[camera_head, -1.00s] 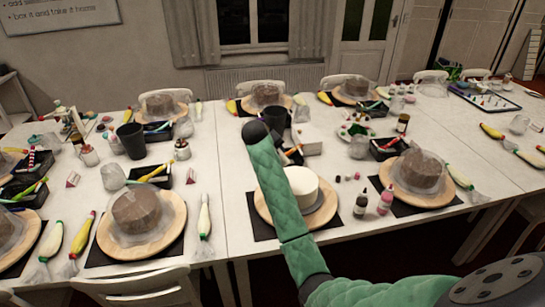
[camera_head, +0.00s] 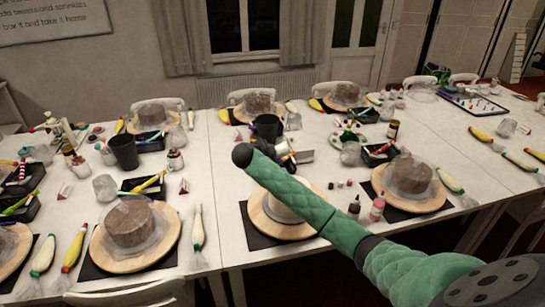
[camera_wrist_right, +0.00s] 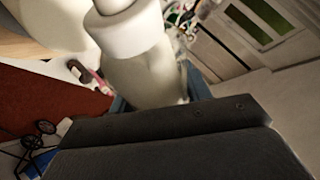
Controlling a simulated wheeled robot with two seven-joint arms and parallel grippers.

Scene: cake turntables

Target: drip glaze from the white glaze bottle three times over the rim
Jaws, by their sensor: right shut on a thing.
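My right gripper (camera_head: 283,152) shows small and dark beyond the bent green arm, over the far side of the white cake. The right wrist view shows it shut on the white glaze bottle (camera_wrist_right: 146,72), which fills the upper middle and has a wide pale collar. The bottle's tip and any glaze are out of sight. The white cake (camera_head: 280,209) sits on a round wooden board (camera_head: 264,225) on a black mat. My arm hides much of its top and right side, so I cannot tell how the bottle stands to its rim. My left gripper is not in view.
A dark bottle (camera_head: 354,204) and a pink bottle (camera_head: 377,208) stand right of the white cake. Brown cakes under clear wrap stand to the left (camera_head: 130,224) and right (camera_head: 408,176). A black cup (camera_head: 267,128) and a white box (camera_head: 303,156) are behind.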

